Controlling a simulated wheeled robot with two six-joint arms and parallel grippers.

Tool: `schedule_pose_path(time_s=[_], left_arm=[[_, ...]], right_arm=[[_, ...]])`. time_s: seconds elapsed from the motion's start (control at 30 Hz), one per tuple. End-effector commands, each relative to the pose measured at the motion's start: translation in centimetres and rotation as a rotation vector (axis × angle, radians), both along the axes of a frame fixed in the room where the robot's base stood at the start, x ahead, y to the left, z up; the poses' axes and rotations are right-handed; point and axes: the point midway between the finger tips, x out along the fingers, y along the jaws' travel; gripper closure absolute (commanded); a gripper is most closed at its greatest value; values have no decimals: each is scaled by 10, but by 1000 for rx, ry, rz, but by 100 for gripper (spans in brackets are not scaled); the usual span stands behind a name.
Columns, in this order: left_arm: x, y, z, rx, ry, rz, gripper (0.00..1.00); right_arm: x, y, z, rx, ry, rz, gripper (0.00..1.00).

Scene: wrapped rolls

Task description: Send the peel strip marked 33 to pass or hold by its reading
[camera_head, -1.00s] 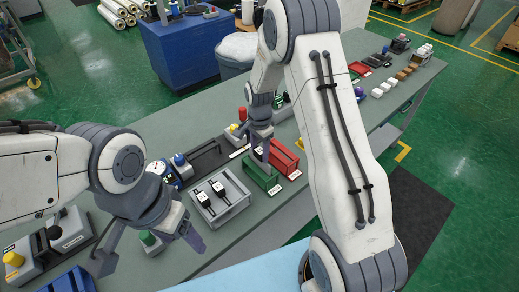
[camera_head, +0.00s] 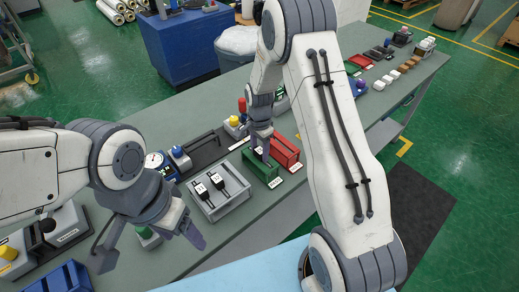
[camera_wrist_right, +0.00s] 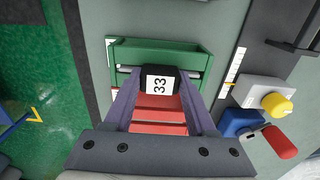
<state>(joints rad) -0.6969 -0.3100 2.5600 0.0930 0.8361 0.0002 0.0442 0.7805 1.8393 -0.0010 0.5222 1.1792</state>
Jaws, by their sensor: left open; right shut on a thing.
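The peel strip marked 33 (camera_wrist_right: 160,84) has a black end with a white label. My right gripper (camera_head: 262,151) is shut on it, and the fingers sit on either side of the label in the right wrist view (camera_wrist_right: 158,98). The strip is over the green tray (camera_head: 258,170), which also shows in the right wrist view (camera_wrist_right: 190,56). I cannot tell whether it touches the tray. The red tray (camera_head: 286,152) is beside the green one; its red slats (camera_wrist_right: 158,115) show between my fingers. My left gripper (camera_head: 150,248) is open and empty over the near left bench.
A grey rack (camera_head: 230,205) with two labelled black strips stands left of the green tray. A round gauge (camera_head: 154,161) and a blue knob (camera_head: 177,152) are behind it. A yellow knob (camera_wrist_right: 275,104) and red handle (camera_wrist_right: 281,142) are close to my right gripper.

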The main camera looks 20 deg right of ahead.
Motion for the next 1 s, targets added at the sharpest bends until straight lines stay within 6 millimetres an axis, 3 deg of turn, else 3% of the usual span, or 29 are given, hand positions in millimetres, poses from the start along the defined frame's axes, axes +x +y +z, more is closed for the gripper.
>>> schedule_pose_path(time_s=[0.17, 0.2, 0.3, 0.67, 0.77, 1.0], left_arm=[[0, 0, 0, 0, 0, 0, 31], [0, 0, 0, 0, 0, 0, 31], [0, 0, 0, 0, 0, 0, 31], [0, 0, -1, 0, 0, 2, 31], [0, 0, -5, 0, 0, 1, 31], [0, 0, -17, 0, 0, 1, 31]], right_arm=[[0, 0, 0, 0, -1, 0, 99], [0, 0, 0, 0, -1, 0, 40], [0, 0, 0, 0, -1, 0, 9], [1, 0, 4, 0, -3, 0, 9], [1, 0, 15, 0, -5, 0, 9], [2, 0, 62, 0, -9, 0, 9]])
